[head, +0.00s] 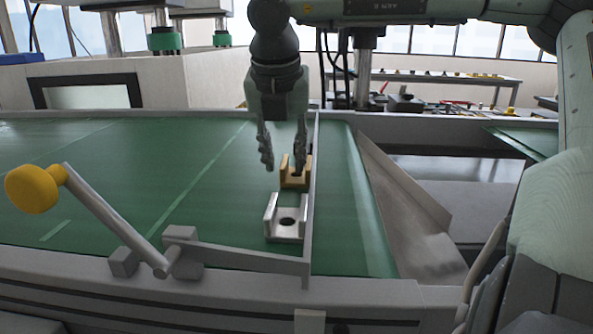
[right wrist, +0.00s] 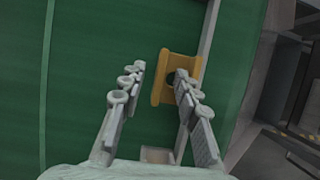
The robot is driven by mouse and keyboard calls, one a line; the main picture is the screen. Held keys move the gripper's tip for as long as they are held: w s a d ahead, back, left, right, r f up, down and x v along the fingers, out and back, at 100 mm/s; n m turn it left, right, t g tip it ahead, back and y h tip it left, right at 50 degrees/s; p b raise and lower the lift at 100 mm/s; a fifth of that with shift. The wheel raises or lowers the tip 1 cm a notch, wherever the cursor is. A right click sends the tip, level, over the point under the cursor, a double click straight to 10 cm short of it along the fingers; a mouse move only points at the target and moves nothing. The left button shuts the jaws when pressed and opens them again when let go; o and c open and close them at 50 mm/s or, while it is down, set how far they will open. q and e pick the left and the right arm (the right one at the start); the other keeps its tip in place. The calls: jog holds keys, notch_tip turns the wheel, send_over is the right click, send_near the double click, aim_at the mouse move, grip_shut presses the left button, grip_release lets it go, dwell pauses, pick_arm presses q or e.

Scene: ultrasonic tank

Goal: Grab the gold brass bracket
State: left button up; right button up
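The gold brass bracket (head: 297,180) sits on the green conveyor against the grey side rail, just behind a silver bracket (head: 285,222). In the right wrist view the gold bracket (right wrist: 160,92) lies just past the fingertips, shifted to the right, with the right finger overlapping its right part. Whether a finger touches the bracket I cannot tell. My left gripper is not in view.
A grey rail (head: 312,200) runs along the belt right beside both brackets. A grey lever with a yellow knob (head: 32,189) rises at the left front. The green belt (head: 130,180) is clear to the left. A workbench (head: 430,80) with small items stands behind.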

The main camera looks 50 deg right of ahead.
jog(key=shift+c, duration=0.6)
grip_shut()
jog(key=shift+r, duration=0.15)
